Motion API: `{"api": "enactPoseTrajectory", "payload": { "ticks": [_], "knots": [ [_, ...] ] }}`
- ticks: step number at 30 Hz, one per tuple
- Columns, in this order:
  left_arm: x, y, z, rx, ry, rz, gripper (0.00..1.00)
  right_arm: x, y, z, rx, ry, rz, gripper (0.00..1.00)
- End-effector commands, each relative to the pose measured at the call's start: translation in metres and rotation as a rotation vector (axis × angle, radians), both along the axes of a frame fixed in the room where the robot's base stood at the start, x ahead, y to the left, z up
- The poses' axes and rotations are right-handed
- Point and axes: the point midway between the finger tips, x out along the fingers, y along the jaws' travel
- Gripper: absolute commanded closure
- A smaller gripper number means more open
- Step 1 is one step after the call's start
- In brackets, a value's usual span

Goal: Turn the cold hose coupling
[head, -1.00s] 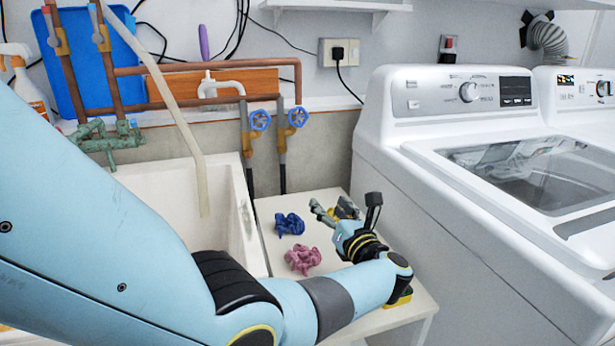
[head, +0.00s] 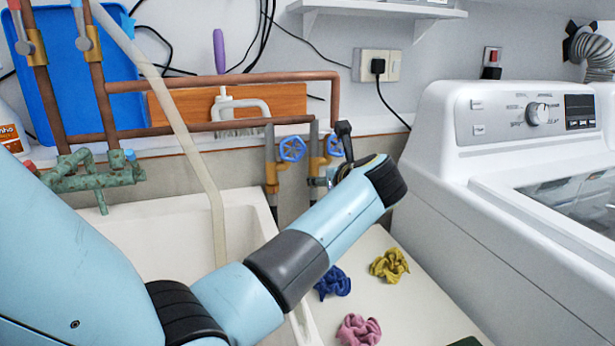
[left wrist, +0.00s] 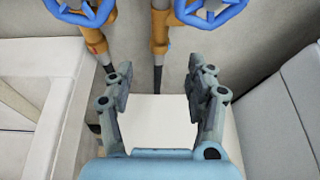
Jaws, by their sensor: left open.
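Two valves with blue handwheels stand at the wall behind the sink, the left valve (head: 292,149) and the right valve (head: 335,145). In the left wrist view, each has a brass body with a dark hose below it: a left coupling (left wrist: 97,40) with a reddish mark, and a right coupling (left wrist: 159,45). I cannot tell which is cold. My left gripper (left wrist: 160,85) is open and empty. Its fingers point at the wall, with the right valve's hose showing between them and apart from both. In the head view my forearm and wrist hide most of the gripper.
A white sink (head: 170,228) lies left, with a pale hose (head: 185,135) hanging into it. A white washing machine (head: 450,215) stands right. Blue (head: 333,283), pink (head: 358,330) and yellow (head: 390,265) cloths lie on the white tabletop (head: 425,310).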

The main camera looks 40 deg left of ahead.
Motion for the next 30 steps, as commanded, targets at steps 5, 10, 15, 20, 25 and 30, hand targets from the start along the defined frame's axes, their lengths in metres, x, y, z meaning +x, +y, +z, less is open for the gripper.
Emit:
{"api": "enactPoseTrajectory", "payload": {
  "ticks": [5, 10, 15, 20, 25, 30],
  "knots": [
    [0.011, 0.022, -0.015, 0.005, 0.003, 0.002, 0.44, -0.006, -0.017, -0.017, -0.021, 0.010, 0.007, 0.20],
    [0.026, 0.050, -0.031, 0.006, 0.005, 0.004, 0.44, -0.013, -0.018, -0.041, -0.021, 0.021, 0.007, 0.20],
    [0.039, 0.072, -0.042, 0.003, 0.005, 0.002, 0.44, -0.017, -0.006, -0.060, -0.007, 0.028, 0.003, 0.20],
    [0.045, 0.083, -0.044, 0.002, 0.004, 0.003, 0.44, -0.019, 0.002, -0.068, 0.002, 0.032, -0.001, 0.20],
    [0.046, 0.086, -0.043, 0.001, 0.003, 0.002, 0.44, -0.019, 0.000, -0.068, -0.001, 0.031, 0.000, 0.20],
    [0.046, 0.085, -0.042, 0.001, 0.003, 0.002, 0.48, -0.019, -0.006, -0.067, -0.007, 0.031, 0.002, 0.20]
  ]
}}
